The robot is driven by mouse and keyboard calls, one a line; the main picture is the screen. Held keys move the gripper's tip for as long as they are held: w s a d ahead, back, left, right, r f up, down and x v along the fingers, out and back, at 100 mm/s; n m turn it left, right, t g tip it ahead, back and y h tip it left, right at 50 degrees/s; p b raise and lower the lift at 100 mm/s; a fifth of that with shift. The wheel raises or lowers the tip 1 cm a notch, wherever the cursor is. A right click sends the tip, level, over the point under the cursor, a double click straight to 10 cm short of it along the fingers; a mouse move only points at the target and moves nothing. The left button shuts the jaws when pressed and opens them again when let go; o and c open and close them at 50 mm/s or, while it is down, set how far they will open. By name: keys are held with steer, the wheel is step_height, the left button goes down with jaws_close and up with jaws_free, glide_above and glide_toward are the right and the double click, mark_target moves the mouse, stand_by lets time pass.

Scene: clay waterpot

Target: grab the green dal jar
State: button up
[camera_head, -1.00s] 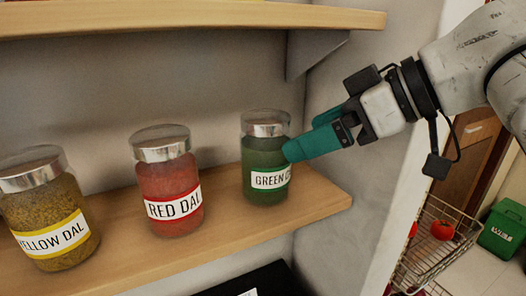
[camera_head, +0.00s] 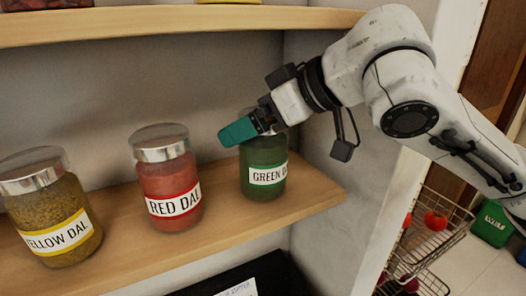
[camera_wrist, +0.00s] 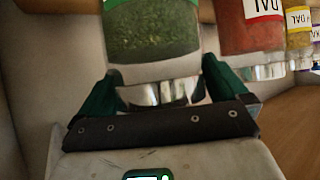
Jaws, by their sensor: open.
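The green dal jar (camera_head: 263,160) stands upright on the wooden shelf, with a silver lid and a white label. My gripper (camera_head: 236,132) is at its lid height, and its teal fingers hide much of the lid in the head view. In the wrist view the jar (camera_wrist: 152,35) appears upside down, with its shiny lid between the two open fingers of my gripper (camera_wrist: 158,88). I cannot tell whether either finger touches the lid.
The red dal jar (camera_head: 168,180) and the yellow dal jar (camera_head: 52,208) stand to the left on the same shelf (camera_head: 308,197). Another shelf (camera_head: 190,22) runs above. A wall is close on the right. A wire basket (camera_head: 432,232) stands beyond it.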

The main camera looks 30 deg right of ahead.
steer(key=c, duration=1.8)
